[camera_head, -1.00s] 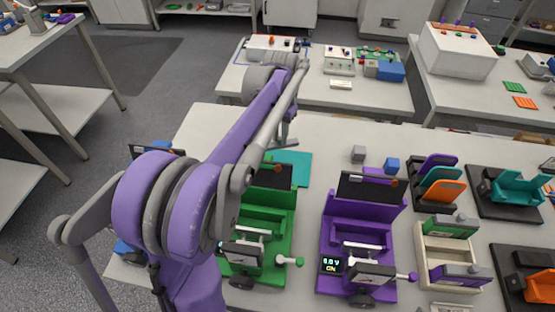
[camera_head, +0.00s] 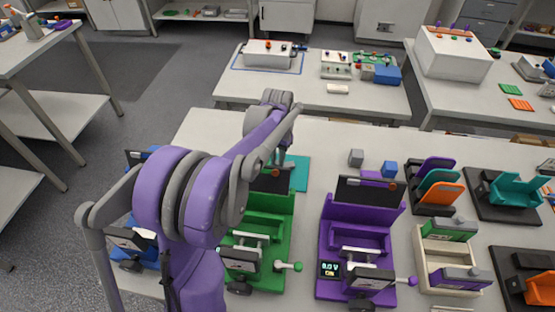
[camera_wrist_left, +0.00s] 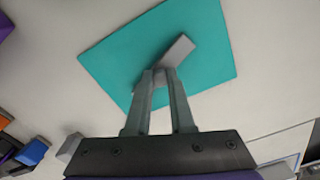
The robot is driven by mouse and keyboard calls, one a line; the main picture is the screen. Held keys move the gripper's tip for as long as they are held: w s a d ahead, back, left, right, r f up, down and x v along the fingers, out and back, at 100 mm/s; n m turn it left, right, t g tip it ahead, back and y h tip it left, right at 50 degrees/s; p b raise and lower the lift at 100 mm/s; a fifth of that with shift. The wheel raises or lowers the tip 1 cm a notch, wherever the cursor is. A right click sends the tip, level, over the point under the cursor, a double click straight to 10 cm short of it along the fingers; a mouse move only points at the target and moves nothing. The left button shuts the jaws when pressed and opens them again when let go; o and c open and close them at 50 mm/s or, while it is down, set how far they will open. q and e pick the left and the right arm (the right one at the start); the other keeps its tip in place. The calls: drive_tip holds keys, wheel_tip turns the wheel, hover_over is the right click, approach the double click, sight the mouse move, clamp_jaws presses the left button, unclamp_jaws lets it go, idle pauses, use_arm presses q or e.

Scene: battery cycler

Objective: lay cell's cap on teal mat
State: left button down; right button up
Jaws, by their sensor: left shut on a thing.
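The teal mat (camera_head: 301,172) lies on the white table behind the green cycler, partly hidden by my left arm. It fills the upper middle of the left wrist view (camera_wrist_left: 115,62). My left gripper (camera_wrist_left: 161,76) is shut on a small grey block-like piece, apparently the cap (camera_wrist_left: 180,48), which sticks out past the fingertips over the mat. I cannot tell whether the cap touches the mat. In the head view my left arm hides the gripper's fingertips and the cap. My right gripper is not in view.
A green cycler (camera_head: 262,228) and a purple cycler (camera_head: 335,235) with a lit display stand in front. A grey cube (camera_head: 356,157) and a blue cube (camera_head: 390,168) lie right of the mat. A rack of coloured plates (camera_head: 436,185) stands further right.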

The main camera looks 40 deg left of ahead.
sight(277, 163)
use_arm(q)
drive_tip(key=c, duration=0.8)
unclamp_jaws()
drive_tip(key=shift+f, duration=0.1)
drive_tip(key=shift+r, duration=0.4)
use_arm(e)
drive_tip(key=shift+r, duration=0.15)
use_arm(q)
wheel_tip(277, 163, up, 7)
drive_tip(key=shift+r, duration=0.1)
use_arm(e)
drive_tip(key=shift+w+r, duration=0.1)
